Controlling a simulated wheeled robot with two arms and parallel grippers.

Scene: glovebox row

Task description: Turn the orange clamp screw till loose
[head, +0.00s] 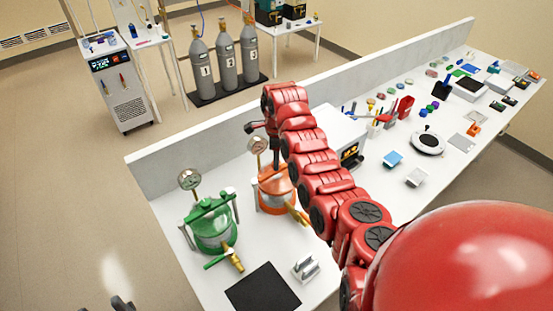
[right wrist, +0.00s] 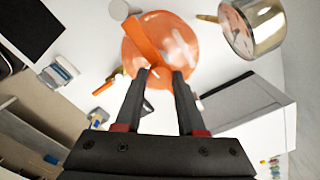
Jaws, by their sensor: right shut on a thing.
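The orange vessel (head: 272,190) stands on the bench, left of my right arm, with an orange lid that also shows in the right wrist view (right wrist: 178,62). An orange bar (right wrist: 147,42) crosses the lid. My right gripper (head: 277,168) points down over the vessel from above. In the right wrist view its fingers (right wrist: 160,76) are shut on the orange clamp screw at the lid; the screw is mostly hidden between the fingertips. A dark part at the bottom left of the head view looks like my left gripper (head: 121,303); its fingers are not clear.
A round pressure gauge (head: 257,145) rises beside the orange vessel. A green vessel (head: 213,232) with its own gauge (head: 189,179) stands to the left. A black mat (head: 263,289) and a small grey rack (head: 306,268) lie in front. A low wall (head: 215,135) runs behind the bench.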

